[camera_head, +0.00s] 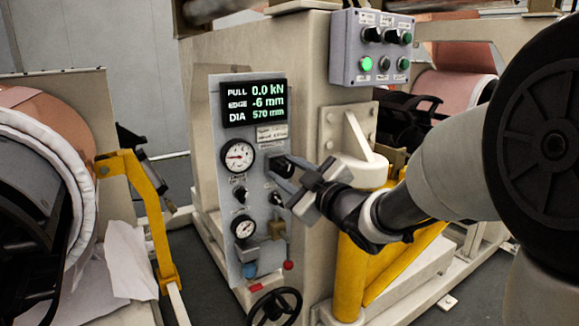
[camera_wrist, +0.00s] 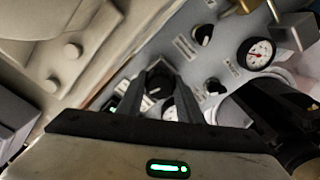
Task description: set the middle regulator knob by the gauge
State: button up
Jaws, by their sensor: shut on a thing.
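My gripper (camera_head: 281,169) is at the grey regulator panel (camera_head: 218,185), with its fingers on either side of a black knob (camera_wrist: 158,76). It is shut on this knob, right of the upper gauge (camera_head: 238,156). In the wrist view my gripper (camera_wrist: 161,84) has the knob between its fingertips, and the fingers partly hide the upper gauge (camera_wrist: 169,111). Two other black knobs, the left knob (camera_head: 240,194) and the lower right knob (camera_head: 275,198), sit below. The lower gauge (camera_head: 243,227) is near the panel's bottom. The needle readings are too small to read surely.
A display (camera_head: 254,102) reads pull 0.0 kN, edge -6 mm, dia 570 mm. A grey button box (camera_head: 372,48) is above right. Yellow posts (camera_head: 351,270) stand below my arm. A valve with a red knob (camera_head: 288,265) and a black handwheel (camera_head: 272,308) are low down. A copper roll (camera_head: 45,118) is left.

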jog(key=m+p, duration=0.2)
jog(key=m, duration=0.2)
jog(key=shift+m, duration=0.3)
jog(key=m+p, duration=0.2)
jog(key=m, duration=0.1)
jog(key=shift+r+m, duration=0.1)
jog(key=shift+m, duration=0.3)
jog(key=m+p, duration=0.2)
jog(key=m, duration=0.2)
jog(key=shift+p, duration=0.4)
jog(key=m+p, duration=0.3)
jog(key=m, duration=0.2)
jog(key=m+p, duration=0.3)
jog(key=m, duration=0.1)
jog(key=shift+m, duration=0.3)
jog(key=m+p, duration=0.7)
jog(key=m, duration=0.2)
jog(key=shift+m+p, duration=1.45)
jog(key=shift+m, duration=0.55)
